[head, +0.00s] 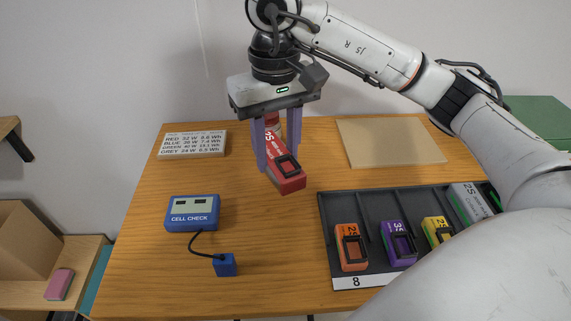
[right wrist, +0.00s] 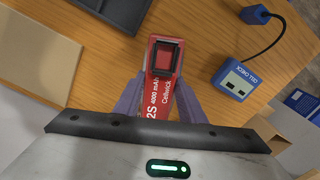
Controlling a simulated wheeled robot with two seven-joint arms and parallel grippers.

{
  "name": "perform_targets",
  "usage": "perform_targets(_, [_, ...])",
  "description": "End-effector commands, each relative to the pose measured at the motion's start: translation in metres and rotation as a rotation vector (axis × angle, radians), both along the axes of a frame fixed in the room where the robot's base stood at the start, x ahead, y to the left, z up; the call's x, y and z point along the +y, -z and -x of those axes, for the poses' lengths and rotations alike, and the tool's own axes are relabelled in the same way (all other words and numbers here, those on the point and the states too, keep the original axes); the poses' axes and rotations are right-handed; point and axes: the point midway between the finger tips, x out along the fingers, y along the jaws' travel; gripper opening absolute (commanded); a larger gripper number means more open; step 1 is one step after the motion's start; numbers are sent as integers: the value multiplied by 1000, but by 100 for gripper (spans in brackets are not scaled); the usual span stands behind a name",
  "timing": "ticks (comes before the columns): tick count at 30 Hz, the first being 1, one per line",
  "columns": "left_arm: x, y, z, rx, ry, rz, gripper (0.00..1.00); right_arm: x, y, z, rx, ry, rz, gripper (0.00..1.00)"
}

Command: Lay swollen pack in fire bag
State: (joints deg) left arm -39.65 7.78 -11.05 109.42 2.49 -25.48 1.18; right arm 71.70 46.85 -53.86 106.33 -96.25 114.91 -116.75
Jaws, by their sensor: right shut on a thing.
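A red battery pack (head: 287,177) marked 2S hangs between the purple fingers of my right gripper (head: 276,160). The gripper is shut on it, above the middle of the wooden table. In the right wrist view the red pack (right wrist: 164,80) shows its black-framed end and the lettering 4000 mAh between the fingertips (right wrist: 160,98). I cannot tell whether it is swollen. I cannot make out a fire bag for sure; a flat tan panel (head: 390,142) lies at the back right of the table. My left gripper is not in view.
A dark tray (head: 328,222) at the right holds several packs, partly hidden by my right arm. A blue cell checker (head: 192,213) with a cabled block (head: 225,265) stands at the left, a label card (head: 193,144) behind it. A pink pack (head: 60,284) lies on a side shelf.

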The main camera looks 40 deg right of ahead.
Motion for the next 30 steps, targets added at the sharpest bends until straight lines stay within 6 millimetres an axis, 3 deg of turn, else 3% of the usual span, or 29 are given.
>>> perform_targets(13, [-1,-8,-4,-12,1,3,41,0,48,0,0,-1,0,0])
perform_targets(24, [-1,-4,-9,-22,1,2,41,0,56,0,-4,-1,0,0])
perform_targets(25, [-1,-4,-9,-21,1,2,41,0,56,0,-2,-1,0,38])
perform_targets(28, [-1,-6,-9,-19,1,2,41,0,54,0,-2,-1,0,55])
perform_targets(30, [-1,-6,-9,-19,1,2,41,0,54,0,-2,-1,0,55])
